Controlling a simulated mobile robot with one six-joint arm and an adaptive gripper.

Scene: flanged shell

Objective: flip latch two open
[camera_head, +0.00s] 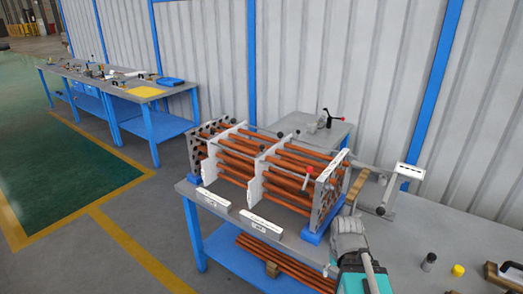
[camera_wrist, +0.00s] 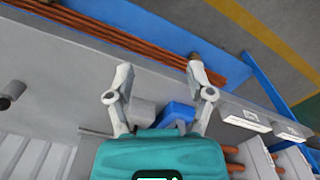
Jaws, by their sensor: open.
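I cannot pick out latch two with certainty. In the head view, a red-tipped lever (camera_head: 308,173) shows at the near end plate (camera_head: 326,194) of the tube bundle (camera_head: 235,157). A second red-handled clamp (camera_head: 328,116) stands behind on the grey table. Whether either is a latch, or open or shut, I cannot tell. My gripper (camera_wrist: 158,73) is open and empty in the wrist view, over the table's front edge. A blue support foot (camera_wrist: 178,114) shows beyond and between its fingers, which look apart from it. In the head view my arm is low beside the near end plate.
Two white labelled blocks (camera_head: 212,199) (camera_head: 262,221) lie along the table's front edge. Copper rods (camera_head: 280,262) lie on the blue lower shelf. A dark cylinder (camera_head: 429,262) and a yellow cap (camera_head: 458,270) stand at right. A white-topped stand (camera_head: 410,171) rises behind my arm.

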